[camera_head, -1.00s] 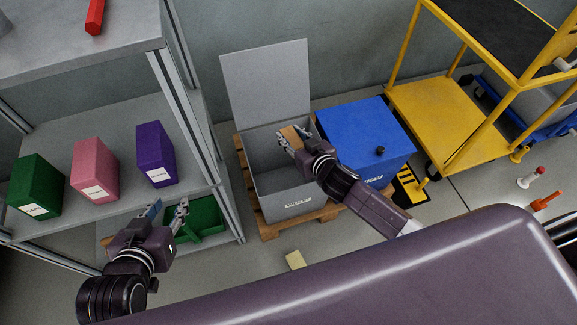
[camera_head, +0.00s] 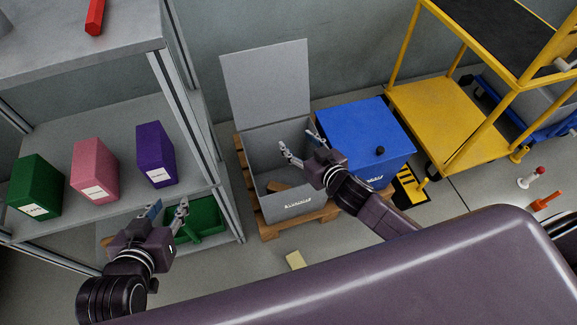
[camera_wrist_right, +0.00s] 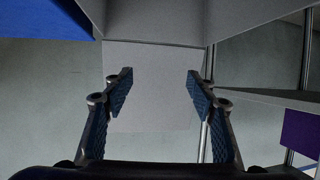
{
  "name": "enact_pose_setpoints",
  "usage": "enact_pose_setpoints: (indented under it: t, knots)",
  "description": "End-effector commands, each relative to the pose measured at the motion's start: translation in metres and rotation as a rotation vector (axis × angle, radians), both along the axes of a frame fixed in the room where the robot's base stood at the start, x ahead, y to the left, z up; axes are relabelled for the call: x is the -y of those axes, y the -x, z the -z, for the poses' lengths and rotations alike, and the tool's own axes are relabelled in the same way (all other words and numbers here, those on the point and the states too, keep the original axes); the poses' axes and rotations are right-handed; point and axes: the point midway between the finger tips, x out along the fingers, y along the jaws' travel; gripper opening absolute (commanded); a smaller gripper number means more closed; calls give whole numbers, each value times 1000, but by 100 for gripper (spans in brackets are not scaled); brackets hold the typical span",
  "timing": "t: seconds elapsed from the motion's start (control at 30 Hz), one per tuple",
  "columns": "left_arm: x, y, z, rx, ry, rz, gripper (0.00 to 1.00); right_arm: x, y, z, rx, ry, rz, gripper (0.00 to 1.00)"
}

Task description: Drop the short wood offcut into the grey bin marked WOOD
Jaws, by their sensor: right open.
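The grey bin (camera_head: 262,150) stands open with its lid raised at the back. A label, too small to read, is on its front. The short wood offcut (camera_head: 277,187) lies inside, low near the front wall, partly hidden by that wall. My right gripper (camera_head: 298,141) is above the bin's right side, open and apart from the offcut. In the right wrist view its two fingers (camera_wrist_right: 159,76) are spread with nothing between them. My left gripper (camera_head: 168,209) is open and empty in front of the lower shelf, left of the bin.
A closed blue bin (camera_head: 362,130) stands right of the grey bin, near a yellow cart (camera_head: 440,110). A shelf rack (camera_head: 110,130) with several coloured boxes is at left. A pale yellow block (camera_head: 295,260) lies on the floor in front.

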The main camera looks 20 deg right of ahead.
Motion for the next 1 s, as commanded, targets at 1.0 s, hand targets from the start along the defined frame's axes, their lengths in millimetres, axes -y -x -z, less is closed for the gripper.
enact_pose_setpoints:
  t: [1.0]
  knots:
    - [0, 0, 0, 0, 0, 0, 34, 14, 65, -28, 0, 2, -1, 52]
